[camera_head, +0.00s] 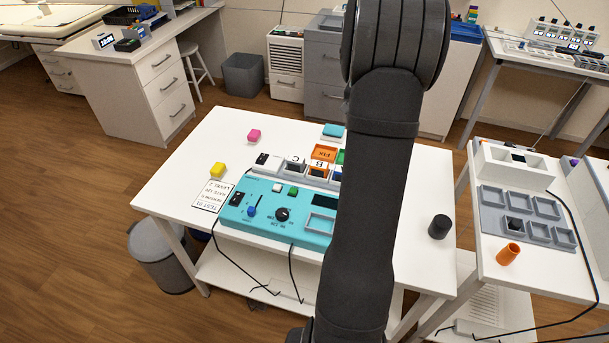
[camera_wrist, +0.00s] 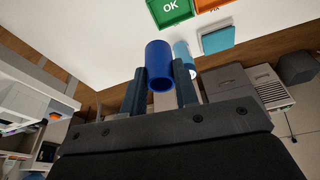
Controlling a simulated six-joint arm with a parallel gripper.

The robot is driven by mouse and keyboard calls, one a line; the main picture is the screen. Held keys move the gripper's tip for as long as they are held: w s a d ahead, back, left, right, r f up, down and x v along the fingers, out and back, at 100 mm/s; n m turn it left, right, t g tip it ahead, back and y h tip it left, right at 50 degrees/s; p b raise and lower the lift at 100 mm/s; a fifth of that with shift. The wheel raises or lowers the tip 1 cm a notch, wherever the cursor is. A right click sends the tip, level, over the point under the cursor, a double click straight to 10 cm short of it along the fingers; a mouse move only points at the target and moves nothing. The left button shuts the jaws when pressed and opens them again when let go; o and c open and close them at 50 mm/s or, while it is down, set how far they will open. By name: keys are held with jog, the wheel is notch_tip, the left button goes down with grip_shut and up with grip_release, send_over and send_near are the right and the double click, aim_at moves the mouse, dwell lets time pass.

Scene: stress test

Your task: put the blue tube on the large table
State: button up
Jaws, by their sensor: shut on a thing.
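The blue tube (camera_wrist: 159,62) is dark blue and hollow, with its open end toward the wrist camera. My gripper (camera_wrist: 160,72) is shut on it, with one dark finger on each side. The large table (camera_head: 235,130) is white and stands in the middle of the head view; its top also shows in the wrist view (camera_wrist: 105,30). The tube appears in front of the table's edge there; I cannot tell its height or whether it touches. In the head view my arm hides the gripper and the tube.
In the wrist view, a light blue cylinder (camera_wrist: 183,50) and a teal block (camera_wrist: 218,39) are close to the tube.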

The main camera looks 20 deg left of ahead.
jog(key=s+a+f+n+y, duration=0.1)
jog(key=s+a+n, duration=0.2)
jog(key=a, duration=0.8)
jog(key=s+a+f+n, duration=0.1)
jog(key=s+a+n, duration=0.15)
jog(key=a, duration=0.75)
jog(key=s+a+f+n+y, duration=0.1)
jog(key=s+a+n, duration=0.2)
jog(key=s+a, duration=0.55)
jog(key=s+a+n+y, duration=0.1)
jog(key=s+a+n, duration=0.1)
jog(key=s+a, duration=0.65)
jog(key=shift+g, duration=0.4)
jog(key=s+a+f, duration=0.1)
jog(key=a+f, duration=0.1)
jog(key=a, duration=0.2)
jog(key=s+a+f, duration=0.1)
jog(key=a+f, duration=0.2)
jog(key=a, duration=0.1)
jog(key=a+f, duration=0.2)
jog(key=a, duration=0.3)
jog(key=shift+s+a+f, duration=0.1)
jog(key=shift+s+f, duration=0.1)
jog(key=shift+s, duration=0.2)
jog(key=shift+f, duration=1.95)
jog(key=shift+f, duration=0.1)
jog(key=o, duration=0.9)
jog(key=shift+o, duration=0.2)
